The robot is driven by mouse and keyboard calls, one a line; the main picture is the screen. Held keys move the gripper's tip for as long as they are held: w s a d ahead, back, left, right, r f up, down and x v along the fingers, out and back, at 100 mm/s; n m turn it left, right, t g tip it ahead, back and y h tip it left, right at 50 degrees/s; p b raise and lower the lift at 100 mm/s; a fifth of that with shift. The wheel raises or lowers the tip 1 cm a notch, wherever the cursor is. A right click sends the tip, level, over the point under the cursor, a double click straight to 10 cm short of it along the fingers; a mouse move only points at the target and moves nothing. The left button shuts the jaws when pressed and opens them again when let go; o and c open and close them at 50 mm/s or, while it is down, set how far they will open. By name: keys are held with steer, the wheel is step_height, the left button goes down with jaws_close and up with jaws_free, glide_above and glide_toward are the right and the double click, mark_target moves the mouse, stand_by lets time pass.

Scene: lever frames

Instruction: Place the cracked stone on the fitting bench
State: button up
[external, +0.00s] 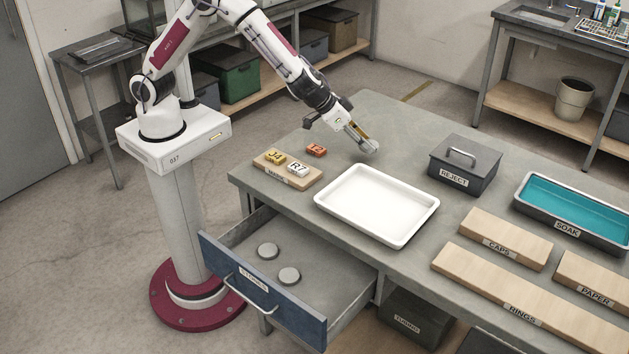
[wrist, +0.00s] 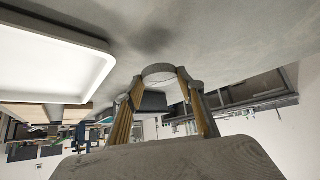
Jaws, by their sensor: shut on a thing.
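My gripper (external: 362,138) is shut on a round grey stone (external: 371,148) at the back of the grey bench (external: 390,110), behind the white tray. The stone is low over the bench top; I cannot tell whether it touches. In the wrist view, my gripper (wrist: 158,88) has the stone (wrist: 158,71) between its fingertips, near the grey surface. No crack can be made out on it. Two more round grey stones, one at the back (external: 268,250) and one nearer the front (external: 289,275), lie in the open drawer labelled STONES (external: 262,292). No label reads fitting bench.
A white tray (external: 332,205) stands left of the lidded REJECT box (external: 464,165). A wooden board (external: 268,162) with lettered tags and a loose orange tag (external: 316,149) lie to the left. The SOAK tray (external: 524,204) and wooden CAPS board (external: 495,235) are right.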

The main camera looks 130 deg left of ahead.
mark_target(361, 149)
steer(key=shift+f, duration=1.95)
steer(key=shift+f, duration=0.1)
steer(key=o, duration=1.1)
steer(key=shift+s+d+r, duration=0.1)
steer(key=shift+d+r, duration=0.05)
steer(key=shift+r, duration=0.25)
steer(key=shift+v, duration=5.7)
